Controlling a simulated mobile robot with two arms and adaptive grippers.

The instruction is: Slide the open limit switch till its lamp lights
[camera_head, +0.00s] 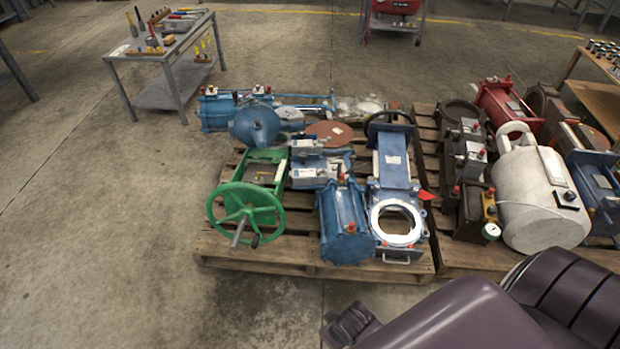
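I cannot tell for sure which part is the open limit switch, and I make out no lit lamp. A blue gate valve (395,160) with a round white-rimmed opening lies on the left pallet, with a small red tag at its right side. Small grey boxes with red caps (473,158) sit on the right pallet. A dark purple arm of mine comes in from the lower right. What seems to be my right gripper (350,326) is low in the picture, in front of the left pallet and apart from the parts. Its fingers are unclear. My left gripper is out of view.
The left pallet (300,262) also bears a green handwheel frame (250,206) and a blue cylinder (344,222). A white tank (535,195) crowds the right pallet. A tool table (125,48) stands at the back left. The floor at left is clear.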

